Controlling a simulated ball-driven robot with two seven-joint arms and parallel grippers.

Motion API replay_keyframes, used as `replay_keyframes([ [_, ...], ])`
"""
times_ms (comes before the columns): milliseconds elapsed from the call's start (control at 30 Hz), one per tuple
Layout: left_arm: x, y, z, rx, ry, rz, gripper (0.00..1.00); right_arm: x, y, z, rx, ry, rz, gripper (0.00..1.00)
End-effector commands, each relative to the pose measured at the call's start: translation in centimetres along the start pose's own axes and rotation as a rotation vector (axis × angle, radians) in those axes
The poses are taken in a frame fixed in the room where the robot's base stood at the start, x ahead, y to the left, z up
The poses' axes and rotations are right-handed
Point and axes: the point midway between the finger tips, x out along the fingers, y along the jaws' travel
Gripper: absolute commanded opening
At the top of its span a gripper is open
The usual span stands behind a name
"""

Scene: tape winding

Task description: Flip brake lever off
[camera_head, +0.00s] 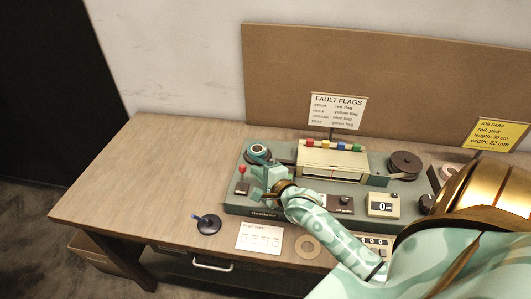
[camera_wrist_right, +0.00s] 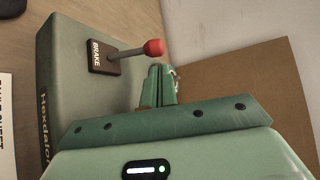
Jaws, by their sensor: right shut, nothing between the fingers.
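The brake lever (camera_head: 242,178) stands at the left end of the grey-green winding machine (camera_head: 237,211), with a red knob on a thin metal stalk. In the right wrist view the brake lever (camera_wrist_right: 128,52) rises from a dark plate marked BRAKE and leans to the right. My right gripper (camera_head: 257,172) is shut and empty, just right of the lever in the head view. In the wrist view its fingertips (camera_wrist_right: 160,69) lie just below the red knob; I cannot tell whether they touch it. My left gripper is out of view.
A reel (camera_head: 258,152) sits behind the gripper, and a cream box with coloured flags (camera_head: 333,160) stands to its right. A dark reel (camera_head: 404,164) is farther right. A round black base with a blue stick (camera_head: 209,224) and a paper sheet (camera_head: 260,237) lie in front. The table's left side is clear.

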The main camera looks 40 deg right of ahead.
Motion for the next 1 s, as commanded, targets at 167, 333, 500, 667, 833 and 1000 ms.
replay_keyframes([
  [167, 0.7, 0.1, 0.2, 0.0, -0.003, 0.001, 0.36, 2.2, 0.1, 0.0, -0.002, 0.0, 0.0, 0.0],
  [333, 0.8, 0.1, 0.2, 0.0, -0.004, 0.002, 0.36, 2.7, 0.0, 0.0, -0.001, 0.0, 0.001, 0.0],
  [500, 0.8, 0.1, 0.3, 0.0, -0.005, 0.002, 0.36, 2.7, 0.0, 0.0, -0.001, 0.0, 0.0, 0.0],
  [667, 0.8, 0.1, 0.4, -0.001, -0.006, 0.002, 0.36, 2.7, 0.0, 0.0, -0.002, 0.0, -0.002, 0.0],
  [833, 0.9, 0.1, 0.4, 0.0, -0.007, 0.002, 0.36, 2.7, 0.0, 0.0, -0.021, 0.001, -0.022, 0.0],
  [1000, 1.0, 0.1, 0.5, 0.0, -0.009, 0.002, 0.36, 2.7, -0.2, 0.0, -0.041, 0.002, -0.042, 0.0],
])
